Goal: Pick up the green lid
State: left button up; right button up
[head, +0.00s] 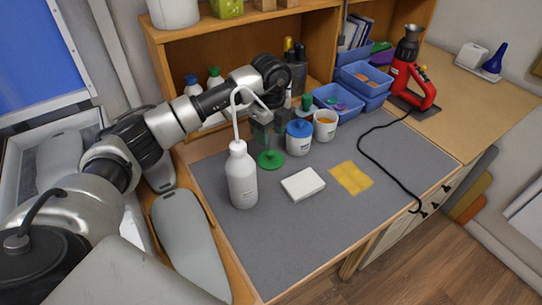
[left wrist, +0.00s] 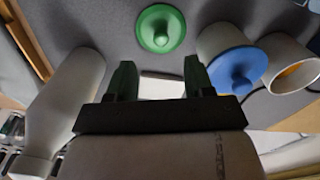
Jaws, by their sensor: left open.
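The green lid (head: 270,159) lies on the grey mat with its knob up, right of the white wash bottle (head: 242,178). It also shows in the left wrist view (left wrist: 162,28), ahead of the fingertips and apart from them. My left gripper (head: 268,127) reaches in from the left and hangs above the mat, just behind the lid. In the left wrist view its two fingers (left wrist: 159,75) stand apart with nothing between them. My right gripper is not in view.
A blue-lidded jar (head: 299,137) and a white cup with orange contents (head: 325,125) stand right of the lid. A white block (head: 303,184) and a yellow sheet (head: 351,177) lie in front. A black cable (head: 374,158) crosses the mat's right side. The front mat is clear.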

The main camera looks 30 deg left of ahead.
aim_at(271, 152)
pick_arm(q)
jog(key=shift+f, duration=0.9)
notch_tip(271, 152, down, 4)
jog(key=shift+f+p, duration=0.1)
jog(key=shift+p, duration=0.85)
jog(key=shift+w+f, duration=0.1)
jog(key=shift+f, duration=0.5)
grip_shut()
